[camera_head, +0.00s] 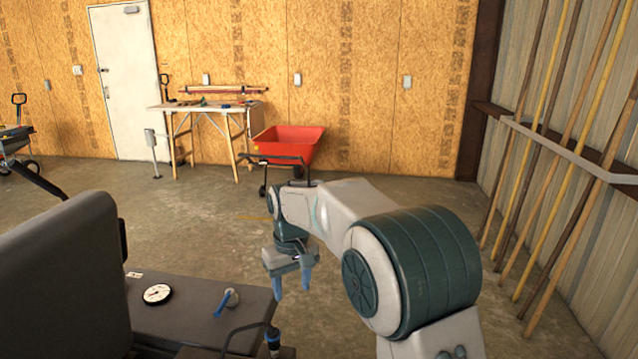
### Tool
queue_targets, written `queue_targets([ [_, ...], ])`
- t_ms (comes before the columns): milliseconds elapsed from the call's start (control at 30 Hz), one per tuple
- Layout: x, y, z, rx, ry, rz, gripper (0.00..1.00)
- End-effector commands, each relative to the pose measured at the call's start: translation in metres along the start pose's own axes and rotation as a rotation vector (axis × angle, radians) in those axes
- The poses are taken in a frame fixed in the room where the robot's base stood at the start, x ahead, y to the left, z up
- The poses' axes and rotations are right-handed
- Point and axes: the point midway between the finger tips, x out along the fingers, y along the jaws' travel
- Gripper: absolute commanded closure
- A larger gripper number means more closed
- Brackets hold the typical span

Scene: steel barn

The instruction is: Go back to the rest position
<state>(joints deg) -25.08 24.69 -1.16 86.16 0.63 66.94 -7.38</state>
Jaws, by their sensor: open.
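The dark surface carries a round white dial gauge (157,294) and a small blue-handled object (228,299). Both lie left of my gripper and apart from it.
A dark upright block (62,275) stands at the lower left. A blue-topped dark object (273,340) is below my gripper. A red cart (288,143) and a work table (208,106) stand at the back wall. Long poles (570,150) lean at the right. The concrete floor between is mostly clear.

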Motion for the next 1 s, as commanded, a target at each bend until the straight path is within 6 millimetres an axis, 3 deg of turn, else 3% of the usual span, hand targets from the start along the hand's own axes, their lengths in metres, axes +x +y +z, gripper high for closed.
queue_targets([
  [33, -0.024, 0.012, 0.018, 0.036, 0.016, 0.003, 0.50],
  [100, -0.043, 0.025, 0.043, 0.080, 0.032, 0.006, 0.50],
  [433, -0.105, 0.062, 0.169, 0.290, 0.110, 0.030, 0.50],
  [700, -0.122, 0.064, 0.271, 0.455, 0.169, 0.056, 0.50],
  [833, -0.120, 0.060, 0.306, 0.514, 0.189, 0.067, 0.50],
  [1000, -0.115, 0.057, 0.329, 0.553, 0.203, 0.075, 0.50],
])
